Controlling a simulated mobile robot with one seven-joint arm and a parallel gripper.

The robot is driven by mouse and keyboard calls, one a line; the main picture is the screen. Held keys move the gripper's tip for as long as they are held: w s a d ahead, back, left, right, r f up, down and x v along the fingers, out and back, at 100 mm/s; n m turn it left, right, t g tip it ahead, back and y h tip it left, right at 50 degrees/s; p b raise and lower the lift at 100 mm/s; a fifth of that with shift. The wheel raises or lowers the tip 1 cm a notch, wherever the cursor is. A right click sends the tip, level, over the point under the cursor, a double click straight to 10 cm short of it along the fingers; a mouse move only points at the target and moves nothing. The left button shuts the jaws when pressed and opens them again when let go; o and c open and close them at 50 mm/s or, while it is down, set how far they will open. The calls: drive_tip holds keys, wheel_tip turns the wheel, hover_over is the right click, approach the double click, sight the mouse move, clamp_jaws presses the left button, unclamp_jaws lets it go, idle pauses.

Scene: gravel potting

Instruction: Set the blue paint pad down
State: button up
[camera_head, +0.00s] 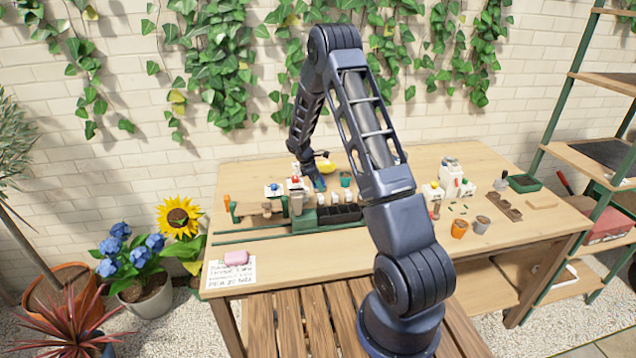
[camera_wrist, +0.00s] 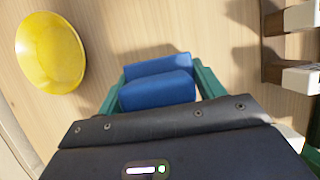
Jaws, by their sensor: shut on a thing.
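The blue paint pad (camera_wrist: 157,88) sits between the two green fingers of my gripper (camera_wrist: 158,76) in the wrist view. My gripper is shut on it, one finger along each side. In the head view my gripper (camera_head: 316,181) is low over the back middle of the wooden table (camera_head: 400,165). The pad is too small to make out clearly there. Bare wood shows beyond the pad in the wrist view. I cannot tell whether the pad touches the table.
A yellow round dish (camera_wrist: 51,52) lies left of the pad in the wrist view. White-and-brown pieces (camera_wrist: 300,18) stand to the right. A pink block (camera_head: 236,257) lies front left.

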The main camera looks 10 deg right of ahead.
drive_tip(key=shift+f, duration=0.15)
drive_tip(key=o, duration=1)
drive_tip(key=v, duration=1.2)
drive_tip(key=s+d+r+m+y, duration=0.1)
drive_tip(key=s+d+r+m, duration=0.1)
drive_tip(key=s+r, duration=0.3)
drive_tip(key=s+d+r+m, duration=0.2)
drive_tip(key=r, duration=0.6)
drive_tip(key=s+d+r+m+t+y, duration=0.15)
drive_tip(key=s+d+r+m, duration=0.3)
drive_tip(key=s+r, duration=0.7)
drive_tip(key=s+r+m+t, duration=0.1)
drive_tip(key=s+m, duration=0.2)
drive_tip(key=s, duration=0.6)
drive_tip(key=s+d+r+m+t+y, duration=0.1)
drive_tip(key=s+m, duration=0.2)
drive_tip(key=s, duration=0.6)
drive_tip(key=s+d+r+m+t+y, duration=0.1)
drive_tip(key=s+m, duration=0.2)
drive_tip(key=s, duration=0.6)
drive_tip(key=shift+d+r+m, duration=0.2)
drive_tip(key=shift+m, duration=0.05)
